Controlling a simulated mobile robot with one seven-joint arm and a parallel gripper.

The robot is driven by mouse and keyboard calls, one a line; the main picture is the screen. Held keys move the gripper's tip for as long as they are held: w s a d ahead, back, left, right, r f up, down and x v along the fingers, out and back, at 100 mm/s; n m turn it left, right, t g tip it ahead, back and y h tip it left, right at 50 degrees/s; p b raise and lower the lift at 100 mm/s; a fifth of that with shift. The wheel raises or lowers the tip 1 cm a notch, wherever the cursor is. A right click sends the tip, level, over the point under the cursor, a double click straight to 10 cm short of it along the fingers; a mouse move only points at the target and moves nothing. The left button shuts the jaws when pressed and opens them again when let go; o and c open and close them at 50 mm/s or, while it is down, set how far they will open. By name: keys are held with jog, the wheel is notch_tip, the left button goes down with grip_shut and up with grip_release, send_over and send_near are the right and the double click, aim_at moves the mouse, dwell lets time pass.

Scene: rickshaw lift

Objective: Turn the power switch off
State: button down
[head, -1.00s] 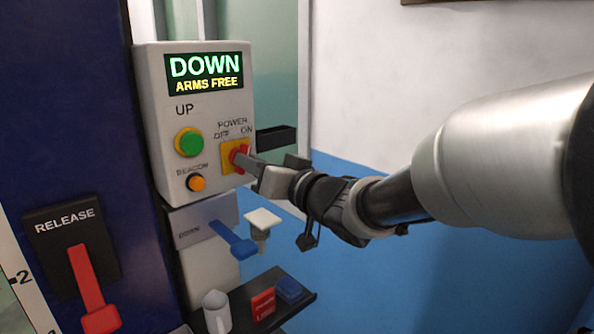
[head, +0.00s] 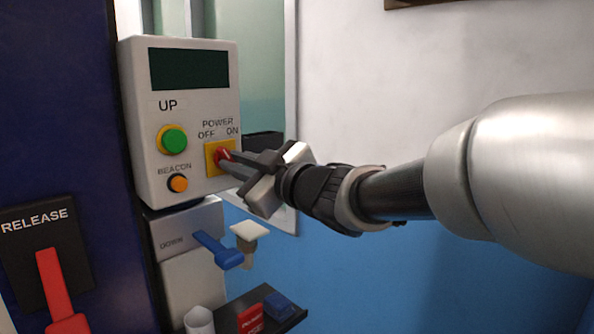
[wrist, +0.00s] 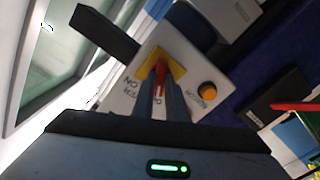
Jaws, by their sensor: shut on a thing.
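The red power switch (head: 222,155) sits on a yellow plate (head: 211,166) at the lower right of the grey control box (head: 193,112), under the labels POWER, OFF and ON. My gripper (head: 231,164) is shut on the switch handle. In the wrist view the gripper (wrist: 160,97) has its fingers on either side of the red switch (wrist: 161,72), which stands in front of the yellow plate (wrist: 177,70). The display (head: 190,69) on the box is dark. The fingers partly hide the switch in the head view.
A green UP button (head: 174,140) and an orange beacon button (head: 178,184) are left of the switch. A blue DOWN lever (head: 218,250) is below the box. A red release lever (head: 55,285) is at the lower left. A dark shelf (head: 232,305) holds small items.

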jog(key=shift+n+b, duration=0.4)
jog(key=shift+n, duration=0.5)
jog(key=c, duration=1.8)
grip_release()
jog(key=shift+o, duration=0.2)
jog(key=p+v, duration=0.2)
jog(key=v, duration=1.5)
jog(key=shift+s+p, duration=0.25)
jog(key=shift+p, duration=0.1)
jog(key=shift+d, duration=0.15)
